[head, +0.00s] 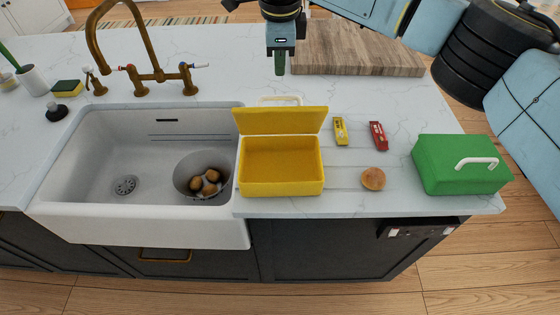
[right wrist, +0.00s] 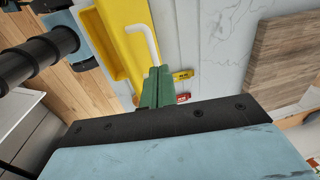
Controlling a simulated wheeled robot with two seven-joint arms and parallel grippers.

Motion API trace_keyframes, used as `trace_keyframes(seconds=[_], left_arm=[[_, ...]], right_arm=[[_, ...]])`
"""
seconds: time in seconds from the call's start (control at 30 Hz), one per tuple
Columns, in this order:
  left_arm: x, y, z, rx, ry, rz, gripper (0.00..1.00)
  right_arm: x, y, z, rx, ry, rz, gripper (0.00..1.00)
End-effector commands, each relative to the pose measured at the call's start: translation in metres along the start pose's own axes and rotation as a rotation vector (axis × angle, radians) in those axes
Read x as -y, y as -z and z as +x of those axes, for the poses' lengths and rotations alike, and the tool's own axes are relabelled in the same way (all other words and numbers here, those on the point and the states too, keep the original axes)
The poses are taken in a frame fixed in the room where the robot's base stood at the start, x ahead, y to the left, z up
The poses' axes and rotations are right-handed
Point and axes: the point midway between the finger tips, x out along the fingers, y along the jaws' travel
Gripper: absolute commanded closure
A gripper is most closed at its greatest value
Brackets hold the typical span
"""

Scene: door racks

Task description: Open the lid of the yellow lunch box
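The yellow lunch box (head: 281,188) stands on the counter right of the sink. Its lid (head: 282,121) is raised at the back edge and stands up, leaning backward. The inside looks empty. The lid's white handle (head: 279,100) shows behind the lid. My right gripper (head: 280,66) is above and behind the lid, apart from it. In the right wrist view its green fingers (right wrist: 158,86) are together with nothing seen between them. The yellow box (right wrist: 112,38) and white handle (right wrist: 142,40) lie beyond the fingertips there. My left gripper is out of view.
A green box (head: 440,165) with a white handle, a bun (head: 373,179), a yellow packet (head: 340,131) and a red packet (head: 378,135) are to the right. A wooden board (head: 355,50) lies behind. The sink (head: 85,165) holds a bowl of potatoes (head: 205,180).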

Motion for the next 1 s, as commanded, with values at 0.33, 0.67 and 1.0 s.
trace_keyframes(seconds=[0.33, 0.67, 1.0], left_arm=[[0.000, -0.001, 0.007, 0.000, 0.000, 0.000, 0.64], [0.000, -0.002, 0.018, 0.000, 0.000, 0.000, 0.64], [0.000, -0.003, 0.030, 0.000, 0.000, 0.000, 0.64]], right_arm=[[-0.014, 0.000, -0.001, 0.001, 0.000, -0.003, 1.00], [-0.040, 0.000, -0.005, 0.000, 0.000, -0.002, 1.00], [-0.067, 0.000, -0.009, 0.001, 0.001, -0.001, 1.00]])
